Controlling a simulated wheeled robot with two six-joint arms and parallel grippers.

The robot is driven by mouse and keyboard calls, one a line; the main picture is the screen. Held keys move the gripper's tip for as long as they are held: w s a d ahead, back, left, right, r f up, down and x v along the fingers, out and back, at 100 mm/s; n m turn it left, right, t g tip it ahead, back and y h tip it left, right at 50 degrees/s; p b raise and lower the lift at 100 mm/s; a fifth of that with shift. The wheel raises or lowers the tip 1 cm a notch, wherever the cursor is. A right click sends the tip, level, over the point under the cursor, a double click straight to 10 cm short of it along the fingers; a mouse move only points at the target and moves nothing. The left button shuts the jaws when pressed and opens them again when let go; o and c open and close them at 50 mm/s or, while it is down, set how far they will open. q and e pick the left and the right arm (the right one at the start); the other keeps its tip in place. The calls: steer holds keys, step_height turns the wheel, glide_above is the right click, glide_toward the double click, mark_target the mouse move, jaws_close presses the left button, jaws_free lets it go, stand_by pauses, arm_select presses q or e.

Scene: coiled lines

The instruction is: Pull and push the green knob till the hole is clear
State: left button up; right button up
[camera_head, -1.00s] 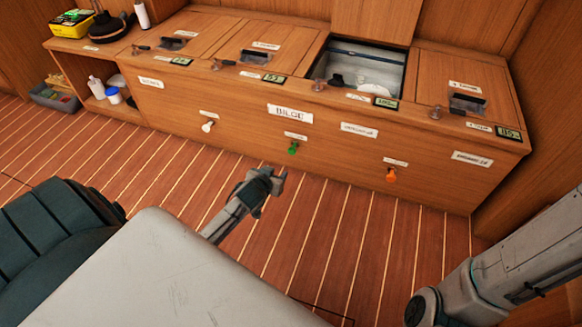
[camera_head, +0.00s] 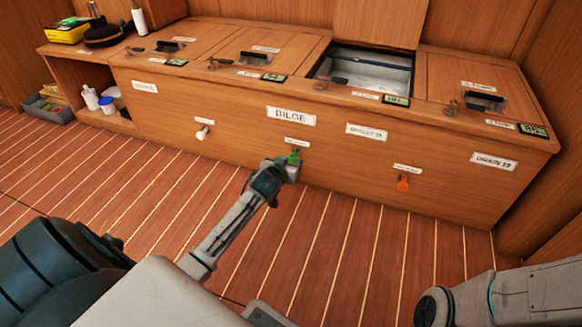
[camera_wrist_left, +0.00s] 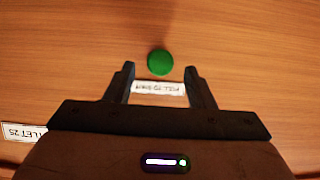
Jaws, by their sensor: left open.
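The green knob (camera_head: 294,157) sticks out of the wooden front panel below the BILGE label (camera_head: 291,116). My left gripper (camera_head: 286,165) is at the knob in the head view, partly overlapping it. In the left wrist view the round green knob (camera_wrist_left: 159,62) lies between the tips of my open left gripper (camera_wrist_left: 160,68), with a gap on each side. An open hatch (camera_head: 365,75) in the top shows a pale grey inside. Whether any hole is clear cannot be told. My right gripper is out of view.
A white knob (camera_head: 202,132) is left of the green one and an orange knob (camera_head: 403,183) is right of it. Small displays (camera_head: 395,100) line the top edge. A shelf with bottles (camera_head: 90,98) stands at left. The striped floor (camera_head: 340,235) in front is free.

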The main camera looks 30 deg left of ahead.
arm_select(q)
steer(key=shift+b+x, duration=0.45)
steer(key=shift+x, duration=0.75)
